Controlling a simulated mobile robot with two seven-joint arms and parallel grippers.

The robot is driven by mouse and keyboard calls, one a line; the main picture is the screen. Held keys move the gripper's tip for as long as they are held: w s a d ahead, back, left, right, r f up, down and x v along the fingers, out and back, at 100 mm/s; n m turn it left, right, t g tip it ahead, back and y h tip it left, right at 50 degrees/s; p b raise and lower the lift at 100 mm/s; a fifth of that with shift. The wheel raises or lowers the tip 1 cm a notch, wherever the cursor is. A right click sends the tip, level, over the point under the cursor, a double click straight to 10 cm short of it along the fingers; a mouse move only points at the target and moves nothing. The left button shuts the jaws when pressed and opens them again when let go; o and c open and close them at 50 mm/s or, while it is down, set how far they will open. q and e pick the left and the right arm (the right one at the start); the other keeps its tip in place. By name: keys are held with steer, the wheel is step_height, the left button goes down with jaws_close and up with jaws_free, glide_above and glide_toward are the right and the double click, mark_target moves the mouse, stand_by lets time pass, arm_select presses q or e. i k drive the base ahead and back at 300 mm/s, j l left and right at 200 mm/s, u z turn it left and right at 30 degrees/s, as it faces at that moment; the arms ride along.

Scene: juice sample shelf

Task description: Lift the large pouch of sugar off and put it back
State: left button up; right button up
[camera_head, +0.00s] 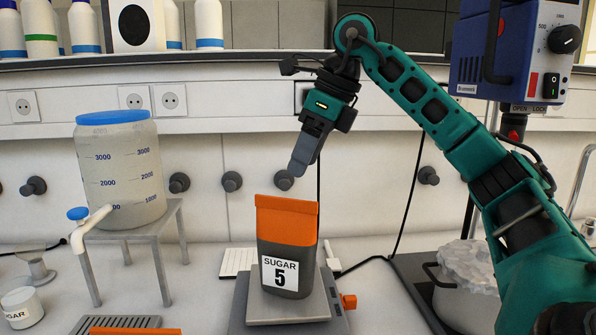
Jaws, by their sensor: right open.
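The large sugar pouch (287,240) is grey-brown with an orange top band and a white label reading "SUGAR 5". It stands upright on the square plate of a scale (255,311). My right gripper (299,166) hangs above the pouch's top edge, pointing down, with a small visible gap between them. It is open and holds nothing; its fingers overlap from this side. My left gripper is not in view.
A large clear tank (121,172) with a tap stands on a metal stand at left. A small sugar jar (22,308) sits at the lower left. A metal pot (465,290) is at right, below a blue stirrer (513,55). Bottles line the shelf behind.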

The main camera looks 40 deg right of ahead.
mark_target(286, 246)
steer(key=k, duration=1)
